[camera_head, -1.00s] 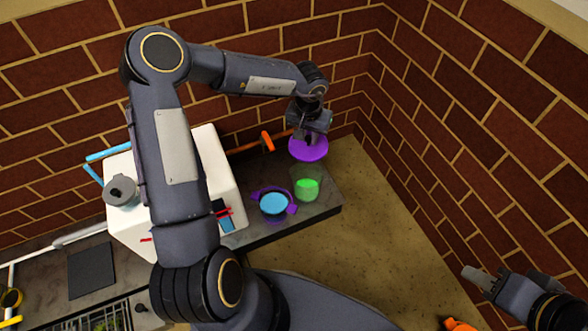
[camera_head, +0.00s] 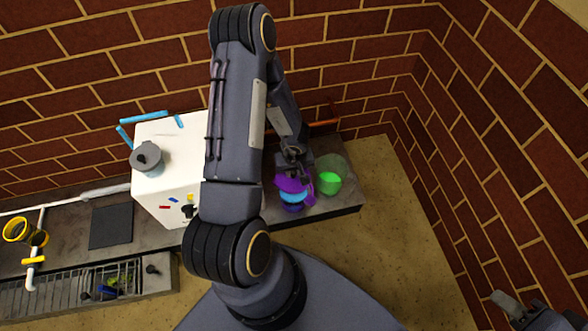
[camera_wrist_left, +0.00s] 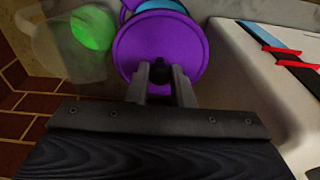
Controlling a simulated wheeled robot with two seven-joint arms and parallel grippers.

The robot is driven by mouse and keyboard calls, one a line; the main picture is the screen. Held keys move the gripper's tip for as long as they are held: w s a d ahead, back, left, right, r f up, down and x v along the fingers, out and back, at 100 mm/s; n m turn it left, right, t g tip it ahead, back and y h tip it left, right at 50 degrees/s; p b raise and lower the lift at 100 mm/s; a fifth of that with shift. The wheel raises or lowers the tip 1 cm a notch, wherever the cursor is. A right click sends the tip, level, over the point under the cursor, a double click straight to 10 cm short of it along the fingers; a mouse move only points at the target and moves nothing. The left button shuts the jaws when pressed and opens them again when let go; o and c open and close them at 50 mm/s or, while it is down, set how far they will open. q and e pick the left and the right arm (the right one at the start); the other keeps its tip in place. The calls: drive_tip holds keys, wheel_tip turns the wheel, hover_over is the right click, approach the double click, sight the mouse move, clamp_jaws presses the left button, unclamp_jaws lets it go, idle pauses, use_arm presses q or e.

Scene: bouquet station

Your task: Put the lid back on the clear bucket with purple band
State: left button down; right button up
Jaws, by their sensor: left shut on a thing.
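My left gripper (camera_head: 291,166) is shut on the knob of the purple lid (camera_head: 288,184). In the left wrist view the lid (camera_wrist_left: 185,38) is a purple disc with a dark knob between the fingertips (camera_wrist_left: 160,82). The lid is over the back part of the clear bucket with purple band (camera_head: 292,208). Blue contents (camera_head: 294,197) show past the lid's front edge, so it does not cover the whole opening. I cannot tell whether lid and rim touch. My right gripper (camera_head: 506,301) is at the lower right, away from the bucket; its jaw gap is unclear.
A clear container with green contents (camera_head: 330,183) stands just right of the bucket. A white box (camera_head: 165,180) with a grey pot (camera_head: 146,156) on top is to the left. The counter's (camera_head: 345,203) right edge is close by. A brick wall (camera_head: 340,80) is behind.

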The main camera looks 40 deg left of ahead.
sight(294, 178)
use_arm(q)
drive_tip(key=shift+f+b, duration=2.25)
drive_tip(key=shift+b, duration=0.7)
drive_tip(key=shift+f+b, duration=0.3)
drive_tip(key=shift+f, duration=0.6)
drive_tip(key=shift+r+p, duration=0.1)
drive_tip(key=shift+p, duration=0.6)
drive_tip(key=shift+f+p, duration=0.2)
drive_tip(key=shift+p, duration=0.15)
drive_tip(key=shift+p, duration=0.35)
drive_tip(key=c, duration=0.7)
unclamp_jaws()
